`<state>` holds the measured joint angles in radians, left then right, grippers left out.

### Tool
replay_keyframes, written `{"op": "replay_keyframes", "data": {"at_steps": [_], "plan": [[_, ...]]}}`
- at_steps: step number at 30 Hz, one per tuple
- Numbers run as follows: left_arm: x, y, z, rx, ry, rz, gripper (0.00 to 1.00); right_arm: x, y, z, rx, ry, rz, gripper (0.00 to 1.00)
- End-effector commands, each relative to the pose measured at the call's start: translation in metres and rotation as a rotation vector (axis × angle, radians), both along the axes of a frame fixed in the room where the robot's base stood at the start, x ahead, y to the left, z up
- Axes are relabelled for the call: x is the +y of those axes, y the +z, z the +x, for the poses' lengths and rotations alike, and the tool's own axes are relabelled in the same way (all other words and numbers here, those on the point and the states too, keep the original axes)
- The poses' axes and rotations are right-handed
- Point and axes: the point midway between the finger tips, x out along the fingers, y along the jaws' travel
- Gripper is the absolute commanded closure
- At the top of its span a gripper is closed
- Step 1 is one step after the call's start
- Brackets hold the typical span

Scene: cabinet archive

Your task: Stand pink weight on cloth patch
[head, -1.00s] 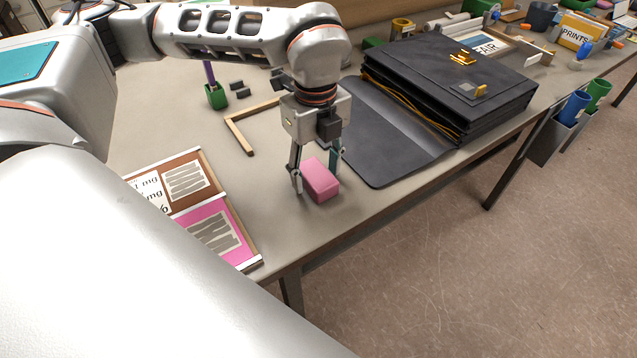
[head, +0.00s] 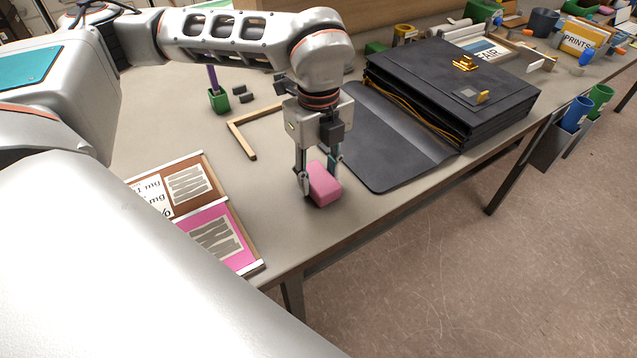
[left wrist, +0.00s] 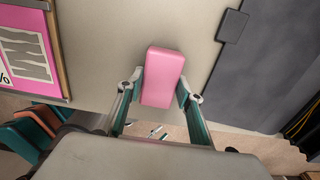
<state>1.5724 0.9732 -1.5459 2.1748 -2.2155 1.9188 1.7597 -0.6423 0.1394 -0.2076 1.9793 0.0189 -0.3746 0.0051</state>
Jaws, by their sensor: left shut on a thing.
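The pink weight (head: 325,186) is a rounded pink block on the grey table, near its front edge. It also shows in the left wrist view (left wrist: 162,78). My left gripper (head: 320,181) reaches down from above and is shut on it, one finger on each side. In the left wrist view the two fingertips (left wrist: 161,88) press against the block's near end. I cannot make out a cloth patch in either view. My right gripper is not in view.
A black accordion case (head: 450,85) stands to the right, its dark flap (head: 385,150) lying beside the weight. A wooden L-shaped piece (head: 240,138) and a green pen holder (head: 218,100) lie behind. A board with pink and brown panels (head: 215,235) lies to the left.

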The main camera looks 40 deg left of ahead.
Motion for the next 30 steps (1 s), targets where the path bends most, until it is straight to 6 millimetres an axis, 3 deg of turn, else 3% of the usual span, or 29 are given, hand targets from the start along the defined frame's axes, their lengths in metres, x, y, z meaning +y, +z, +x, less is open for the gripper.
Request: {"op": "replay_keyframes", "data": {"at_steps": [30], "plan": [[0.0,0.046,0.001,-0.003,0.0,0.0,0.9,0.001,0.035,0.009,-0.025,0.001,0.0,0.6]]}}
